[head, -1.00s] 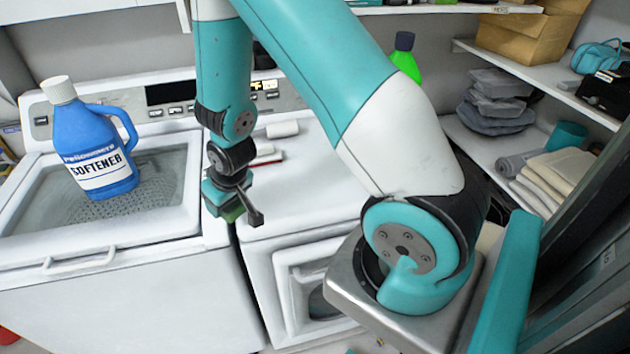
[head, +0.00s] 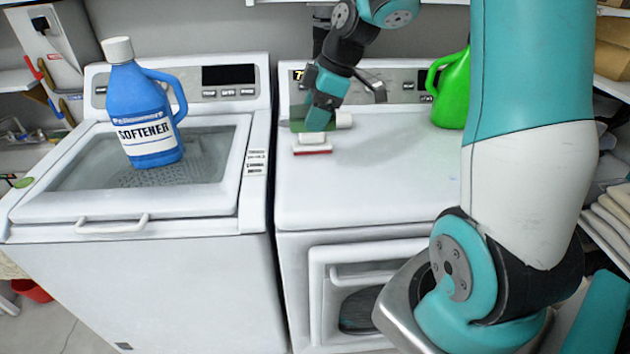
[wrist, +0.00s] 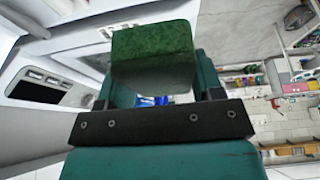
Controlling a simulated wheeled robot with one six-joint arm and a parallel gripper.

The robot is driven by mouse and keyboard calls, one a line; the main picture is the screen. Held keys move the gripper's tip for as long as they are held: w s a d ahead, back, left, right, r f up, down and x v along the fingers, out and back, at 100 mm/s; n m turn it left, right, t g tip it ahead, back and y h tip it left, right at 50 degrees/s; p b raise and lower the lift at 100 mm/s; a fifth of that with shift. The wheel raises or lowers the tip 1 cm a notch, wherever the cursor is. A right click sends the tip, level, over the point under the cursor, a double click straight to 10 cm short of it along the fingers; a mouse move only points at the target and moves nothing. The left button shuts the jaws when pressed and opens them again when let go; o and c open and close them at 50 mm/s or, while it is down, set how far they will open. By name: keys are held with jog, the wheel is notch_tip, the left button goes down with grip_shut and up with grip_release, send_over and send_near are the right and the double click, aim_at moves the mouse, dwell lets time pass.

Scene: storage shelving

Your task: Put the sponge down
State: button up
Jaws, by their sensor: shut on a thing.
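The sponge shows in the wrist view as a green block (wrist: 155,45) with a rough top, held between the fingers of my gripper (wrist: 155,85). In the head view my gripper (head: 320,100) points down over the back left part of the right-hand white machine's top (head: 385,180). The green of the sponge (head: 317,120) shows at the fingertips, partly hidden. Whether it touches the machine top cannot be told.
A white block with a red underside (head: 312,146) lies just in front of my gripper, and a white cylinder (head: 343,120) lies behind. A green bottle (head: 453,90) stands to the right. A blue softener bottle (head: 145,110) stands on the left machine. The top's front is clear.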

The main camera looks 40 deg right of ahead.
aim_at(310, 187)
notch_tip(310, 187, down, 16)
jog(key=shift+f+p, duration=0.1)
jog(key=shift+p, duration=0.8)
jog(key=o, duration=0.8)
jog(key=shift+o, duration=0.2)
jog(key=a+b+v, duration=0.1)
jog(key=b+v, duration=0.1)
jog(key=v, duration=1)
jog(key=s+a+r+m+g, duration=0.1)
jog(key=s+a+r, duration=0.15)
jog(key=a, duration=0.45)
jog(key=s+a+r, duration=0.2)
jog(key=a+r, duration=0.1)
jog(key=a, duration=0.4)
jog(key=s+a+r+m+g, duration=0.1)
jog(key=s+a+r+m, duration=0.2)
jog(key=s+a, duration=0.8)
jog(key=s, duration=0.4)
jog(key=shift+a+r+g, duration=0.2)
jog(key=shift+r+g, duration=0.1)
jog(key=shift+r, duration=0.1)
